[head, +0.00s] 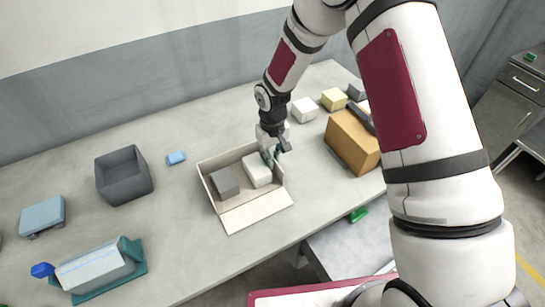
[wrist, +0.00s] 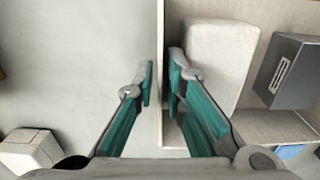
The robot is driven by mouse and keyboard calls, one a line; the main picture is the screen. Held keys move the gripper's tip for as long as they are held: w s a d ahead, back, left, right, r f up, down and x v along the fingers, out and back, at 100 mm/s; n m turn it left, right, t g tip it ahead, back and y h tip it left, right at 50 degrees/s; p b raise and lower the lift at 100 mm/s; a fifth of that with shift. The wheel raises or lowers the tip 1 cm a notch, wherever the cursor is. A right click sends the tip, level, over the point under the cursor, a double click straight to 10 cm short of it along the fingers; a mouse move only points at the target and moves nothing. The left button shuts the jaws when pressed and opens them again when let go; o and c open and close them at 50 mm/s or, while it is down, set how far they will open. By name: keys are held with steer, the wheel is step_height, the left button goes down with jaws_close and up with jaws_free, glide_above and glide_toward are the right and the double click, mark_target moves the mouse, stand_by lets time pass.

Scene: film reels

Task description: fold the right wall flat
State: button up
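A cream open box (head: 206,184) stands on the table in the head view, with its front flap (head: 257,211) lying outward on the table. Its right wall (head: 279,172) stands upright. In the wrist view this wall (wrist: 160,25) shows edge-on as a thin pale strip. My gripper (head: 270,154) is over this wall. In the wrist view its teal fingers (wrist: 162,82) are partly open, one on each side of the wall, with a small gap between them. Inside the box lie a white block (head: 257,169) and a dark grey block (head: 225,182).
A brown box (head: 352,142) stands to the right, with bare table between it and the cream box. A grey bin (head: 123,176) and a blue block (head: 176,157) are to the left.

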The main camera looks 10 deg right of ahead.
jaws_close()
steer(key=shift+w+d, duration=0.15)
steer(key=shift+w+d+f+g+y+b, duration=0.15)
steer(key=shift+d+g+y+b, duration=0.15)
steer(key=shift+y+b, duration=0.3)
steer(key=shift+w+d+f+g+y+b, duration=0.1)
steer(key=shift+w+d+g+y+b, duration=0.1)
steer(key=shift+d+y+b, duration=0.25)
steer(key=y, duration=0.1)
steer(key=d+g+y+b, duration=0.1)
steer(key=y+b, duration=0.1)
steer(key=shift+w+d+f+y, duration=0.15)
steer(key=shift+w+f+y, duration=0.15)
steer(key=shift+y, duration=0.05)
steer(key=shift+w+d+f+g+y+b, duration=0.1)
steer(key=shift+d+f+g+y+b, duration=0.25)
steer(key=shift+y+b, duration=0.3)
steer(key=shift+d+g+y+b, duration=0.1)
steer(key=shift+g+y+b, duration=0.35)
steer(key=shift+y+b, duration=0.2)
